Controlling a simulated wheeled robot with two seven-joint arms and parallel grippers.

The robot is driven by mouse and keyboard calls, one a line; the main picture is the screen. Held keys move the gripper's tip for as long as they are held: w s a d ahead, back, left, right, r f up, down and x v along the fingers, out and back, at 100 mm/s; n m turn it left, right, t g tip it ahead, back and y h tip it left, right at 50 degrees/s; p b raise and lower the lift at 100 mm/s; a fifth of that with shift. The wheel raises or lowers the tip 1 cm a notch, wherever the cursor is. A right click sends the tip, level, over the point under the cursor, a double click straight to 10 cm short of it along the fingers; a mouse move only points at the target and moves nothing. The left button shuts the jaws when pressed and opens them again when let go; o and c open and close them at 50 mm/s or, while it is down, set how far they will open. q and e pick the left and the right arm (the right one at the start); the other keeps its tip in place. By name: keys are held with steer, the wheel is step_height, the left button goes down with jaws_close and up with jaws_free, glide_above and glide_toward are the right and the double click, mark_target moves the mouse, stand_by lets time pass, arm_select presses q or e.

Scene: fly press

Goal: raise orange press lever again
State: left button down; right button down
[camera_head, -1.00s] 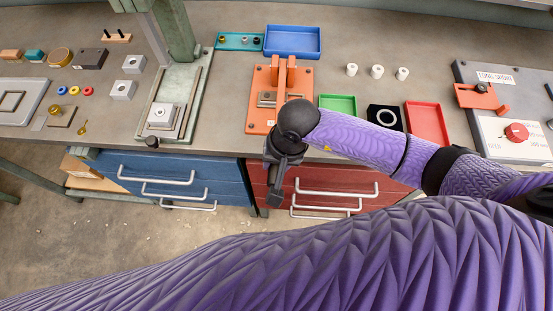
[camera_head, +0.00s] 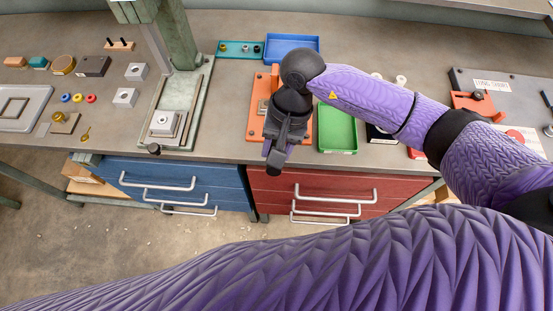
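The orange press (camera_head: 256,122) stands on the bench near the centre. Its orange base shows to the left and right of my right wrist, and a bit of an upright shows behind. The lever is mostly hidden by my arm, so I cannot tell its angle. My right gripper (camera_head: 274,160) hangs pointing down over the press's front part and the bench's front edge. Its fingers are dark and seen from above, so I cannot tell whether they are open or touch the press. My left gripper is out of view.
A green tray (camera_head: 337,130) sits just right of the press, close to my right forearm. A blue tray (camera_head: 292,47) lies behind it. A green press column (camera_head: 178,38) stands to the left. Red drawers (camera_head: 320,183) are below the bench edge.

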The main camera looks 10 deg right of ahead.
steer(key=w+r+g+b, duration=0.1)
steer(key=r, duration=0.1)
steer(key=w+r+g+b, duration=0.1)
steer(key=r, duration=0.1)
steer(key=w+d+r+g+y+b, duration=0.1)
steer(key=r, duration=0.2)
steer(key=shift+w+r+b, duration=0.1)
steer(key=shift+w+b, duration=0.2)
steer(key=shift+b, duration=0.05)
steer(key=shift+w+d+r+m, duration=0.15)
steer(key=shift+w+r+m, duration=0.15)
steer(key=shift+r, duration=0.2)
steer(key=shift+r+g+b, duration=0.25)
steer(key=shift+g+b, duration=0.05)
steer(key=shift+g, duration=0.1)
steer(key=shift+w+d, duration=0.1)
